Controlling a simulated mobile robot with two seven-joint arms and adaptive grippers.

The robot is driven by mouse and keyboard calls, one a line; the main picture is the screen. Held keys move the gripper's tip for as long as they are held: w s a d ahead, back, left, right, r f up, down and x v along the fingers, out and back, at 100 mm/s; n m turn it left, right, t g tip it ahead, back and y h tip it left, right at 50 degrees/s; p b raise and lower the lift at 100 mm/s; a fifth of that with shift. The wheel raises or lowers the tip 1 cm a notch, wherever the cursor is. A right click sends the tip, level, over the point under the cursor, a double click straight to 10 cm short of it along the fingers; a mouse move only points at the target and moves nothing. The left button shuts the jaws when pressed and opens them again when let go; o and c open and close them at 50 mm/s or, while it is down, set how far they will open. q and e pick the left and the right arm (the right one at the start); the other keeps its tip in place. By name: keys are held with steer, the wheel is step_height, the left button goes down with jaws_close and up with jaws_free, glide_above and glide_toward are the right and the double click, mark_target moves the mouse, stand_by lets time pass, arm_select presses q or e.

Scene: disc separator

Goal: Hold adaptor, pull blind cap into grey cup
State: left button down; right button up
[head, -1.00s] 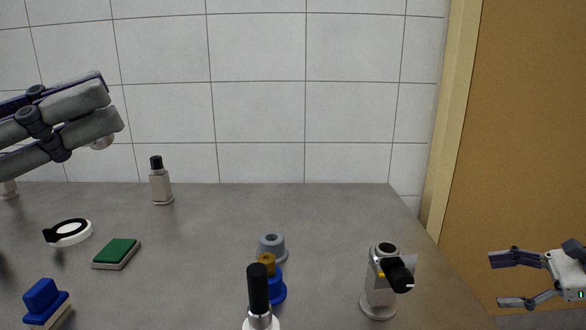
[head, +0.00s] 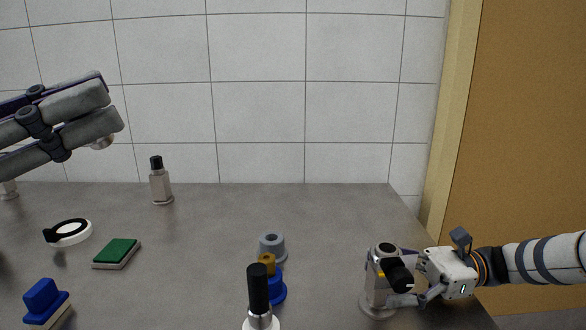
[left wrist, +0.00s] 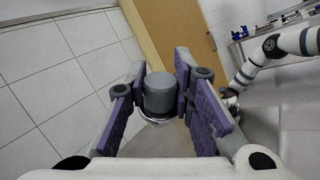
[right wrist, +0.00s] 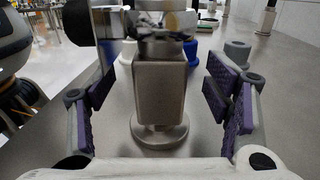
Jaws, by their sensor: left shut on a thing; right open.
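My left gripper (head: 114,110) is at the upper left of the head view, raised above the table and shut on a grey cylindrical piece (left wrist: 160,95). A silvery rim shows below this piece; I cannot tell whether it is the adaptor or the blind cap. My right gripper (head: 402,280) is open at the right, its fingers on both sides of a metal stand (head: 378,290) with a black knob (head: 398,274). In the right wrist view the stand's square body (right wrist: 160,92) is between the fingers, with gaps at both sides. The grey cup (head: 272,246) stands mid-table, hollow on top.
A blue cup with a brown top (head: 275,288) stands in front of the grey cup, beside a black-capped bottle (head: 258,290). A green pad (head: 117,253), a white ring (head: 70,233), a blue block (head: 42,298) and another bottle (head: 160,184) are further left. The back middle is clear.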

mark_target(369, 285)
steer(key=shift+s+a, duration=0.2)
steer(key=shift+a, duration=1.55)
steer(key=shift+c, duration=0.3)
jaws_close()
steer(key=c, duration=0.7)
jaws_free()
steer(key=shift+c, duration=0.2)
steer(key=shift+f, duration=0.1)
steer(key=shift+f, duration=0.65)
